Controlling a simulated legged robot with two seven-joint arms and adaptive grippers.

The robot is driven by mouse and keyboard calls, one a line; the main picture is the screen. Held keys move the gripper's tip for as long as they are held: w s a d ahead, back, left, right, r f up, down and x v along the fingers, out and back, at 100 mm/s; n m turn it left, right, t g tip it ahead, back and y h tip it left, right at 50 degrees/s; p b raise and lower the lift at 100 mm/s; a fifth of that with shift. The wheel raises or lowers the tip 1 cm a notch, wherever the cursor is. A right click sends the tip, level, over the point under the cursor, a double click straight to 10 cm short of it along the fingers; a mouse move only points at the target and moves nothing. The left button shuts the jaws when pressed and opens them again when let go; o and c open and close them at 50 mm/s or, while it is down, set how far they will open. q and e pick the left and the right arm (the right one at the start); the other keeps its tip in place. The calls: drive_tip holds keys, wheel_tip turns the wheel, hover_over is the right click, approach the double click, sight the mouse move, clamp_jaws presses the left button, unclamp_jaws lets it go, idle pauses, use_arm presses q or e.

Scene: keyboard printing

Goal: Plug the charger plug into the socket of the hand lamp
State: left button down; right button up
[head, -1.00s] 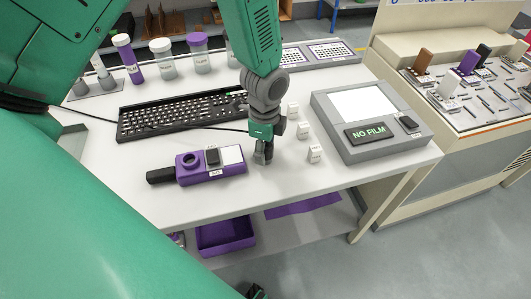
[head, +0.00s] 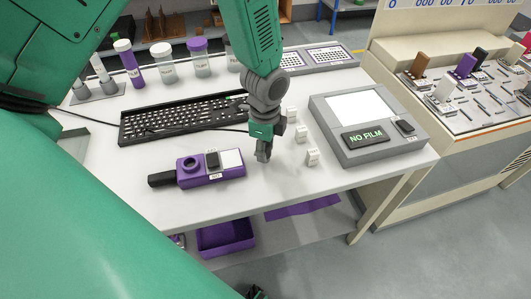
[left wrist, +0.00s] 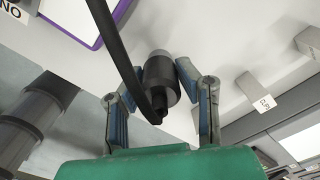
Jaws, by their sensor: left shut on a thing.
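The purple device with a black handle, which I take as the hand lamp (head: 197,178), lies on the white table with a round lens and a pale panel on top. A purple-edged part of it shows at the top left of the left wrist view (left wrist: 122,10). My left gripper (head: 264,152) points down just right of it, apart from it. In the left wrist view its blue-padded fingers are shut on a black cylindrical charger plug (left wrist: 161,78) with a grey end and a black cable (left wrist: 122,50). The lamp's socket cannot be made out. My right gripper is not seen.
Several small white labelled blocks (head: 312,157) stand right of my left gripper. A grey scanner box (head: 385,152) reading NO FILM is farther right. A black keyboard (head: 180,118) lies behind the lamp, with jars (head: 201,60) at the back. The table front is clear.

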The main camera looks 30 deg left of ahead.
use_arm(q)
drive_tip(key=shift+d+r+p, duration=0.25)
drive_tip(key=shift+r+p, duration=0.2)
drive_tip(key=shift+r, duration=0.25)
drive_tip(key=shift+a, duration=0.15)
drive_tip(key=shift+r, duration=0.15)
wheel_tip(320, 180, up, 4)
drive_tip(key=p, duration=0.4)
drive_tip(key=shift+f, duration=0.2)
